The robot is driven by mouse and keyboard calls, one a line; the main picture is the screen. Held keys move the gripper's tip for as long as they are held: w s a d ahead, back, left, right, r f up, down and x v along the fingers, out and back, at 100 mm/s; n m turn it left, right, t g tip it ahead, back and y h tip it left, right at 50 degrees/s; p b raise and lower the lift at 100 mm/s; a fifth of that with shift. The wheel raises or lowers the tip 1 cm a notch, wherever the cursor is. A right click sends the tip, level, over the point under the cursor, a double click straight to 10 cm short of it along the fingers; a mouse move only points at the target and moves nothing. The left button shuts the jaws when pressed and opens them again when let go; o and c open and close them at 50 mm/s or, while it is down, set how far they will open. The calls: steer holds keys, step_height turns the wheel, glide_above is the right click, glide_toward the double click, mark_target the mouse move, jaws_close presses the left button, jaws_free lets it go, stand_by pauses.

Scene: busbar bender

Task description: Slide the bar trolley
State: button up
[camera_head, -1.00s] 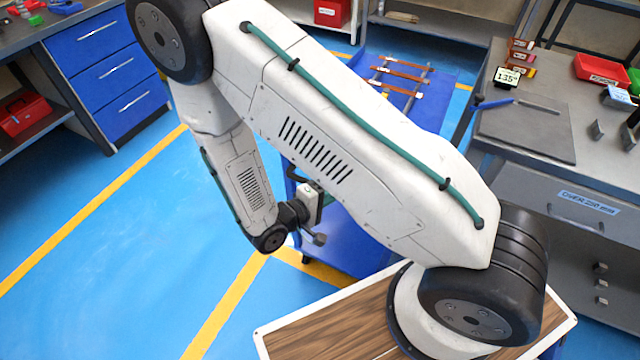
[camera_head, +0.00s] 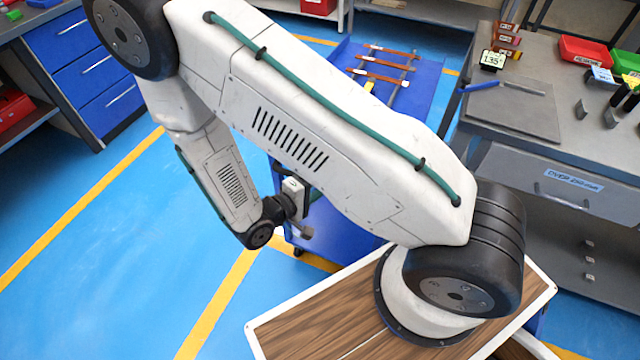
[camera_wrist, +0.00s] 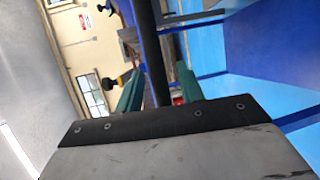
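The bar trolley (camera_head: 425,85) is blue, with several copper-coloured bars (camera_head: 382,78) on rails on its top. It stands behind my arm, which hides much of its middle. Its blue lower front shows below my arm. My gripper (camera_head: 298,208) is at the trolley's near left end, small and partly hidden in the head view. In the wrist view, the dark handle bar (camera_wrist: 152,50) runs between the two green fingers of my gripper (camera_wrist: 158,92).
A grey workbench (camera_head: 600,150) with red and green bins and a small 135° display (camera_head: 493,60) stands close on the trolley's right. A blue drawer cabinet (camera_head: 85,70) is at the left. Blue floor with yellow lines is open left of the trolley.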

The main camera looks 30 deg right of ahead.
steer(key=shift+a, duration=0.1)
steer(key=v, duration=0.7)
steer(key=shift+a, duration=0.3)
steer(key=shift+r, duration=0.1)
